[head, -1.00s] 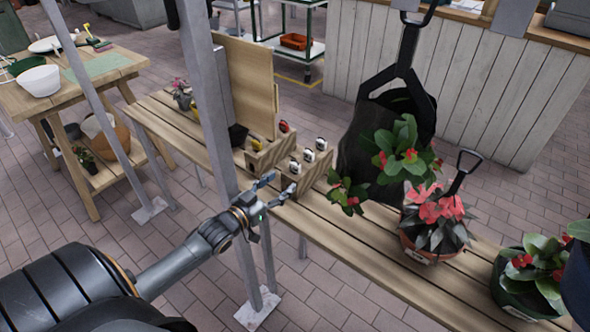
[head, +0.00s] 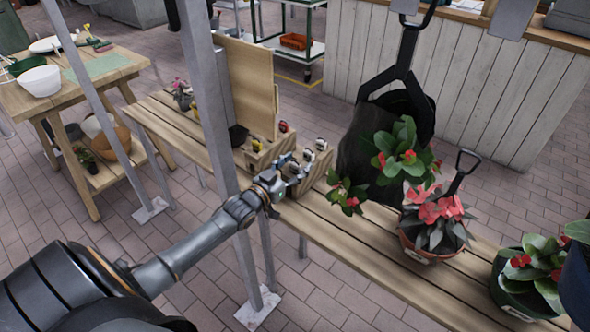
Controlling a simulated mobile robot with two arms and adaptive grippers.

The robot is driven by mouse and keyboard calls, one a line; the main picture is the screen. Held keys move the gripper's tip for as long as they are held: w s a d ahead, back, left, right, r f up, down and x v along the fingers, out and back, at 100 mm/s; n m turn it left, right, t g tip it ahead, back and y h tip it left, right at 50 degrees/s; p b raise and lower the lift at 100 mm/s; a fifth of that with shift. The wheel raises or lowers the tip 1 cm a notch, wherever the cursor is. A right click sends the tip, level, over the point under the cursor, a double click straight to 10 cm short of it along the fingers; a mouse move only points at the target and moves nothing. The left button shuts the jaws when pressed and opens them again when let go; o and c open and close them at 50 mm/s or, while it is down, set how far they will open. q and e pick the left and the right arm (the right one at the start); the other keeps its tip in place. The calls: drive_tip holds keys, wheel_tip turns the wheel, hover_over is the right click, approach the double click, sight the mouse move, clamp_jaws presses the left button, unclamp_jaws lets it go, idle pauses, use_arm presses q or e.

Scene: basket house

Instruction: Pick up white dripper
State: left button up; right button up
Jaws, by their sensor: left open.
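Small white-topped pieces stand in a row in a wooden holder on the bench; they look like the white drippers. Two show clearly, the far white dripper (head: 321,144) and the middle white dripper (head: 308,155). The nearest one is largely hidden by my left gripper (head: 291,172). That gripper is open at the near end of the row, its fingers close around the nearest dripper's place; I cannot tell whether they touch it. The wooden holder (head: 318,172) sits on the slatted bench (head: 345,232). My right gripper is not in view.
A second wooden holder (head: 257,160) with red and yellow pieces stands just behind. A metal post (head: 213,120) rises close to my left arm. A dark bag (head: 365,150) and red-flowered pots (head: 425,245) stand to the right. Bare bench lies in front of the holder.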

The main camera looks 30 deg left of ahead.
use_arm(q)
drive_tip(key=c, duration=0.9)
drive_tip(key=shift+o, duration=0.2)
drive_tip(key=shift+r, duration=0.1)
wheel_tip(320, 180, up, 10)
drive_tip(key=shift+f+p, duration=0.1)
drive_tip(key=shift+p, duration=0.35)
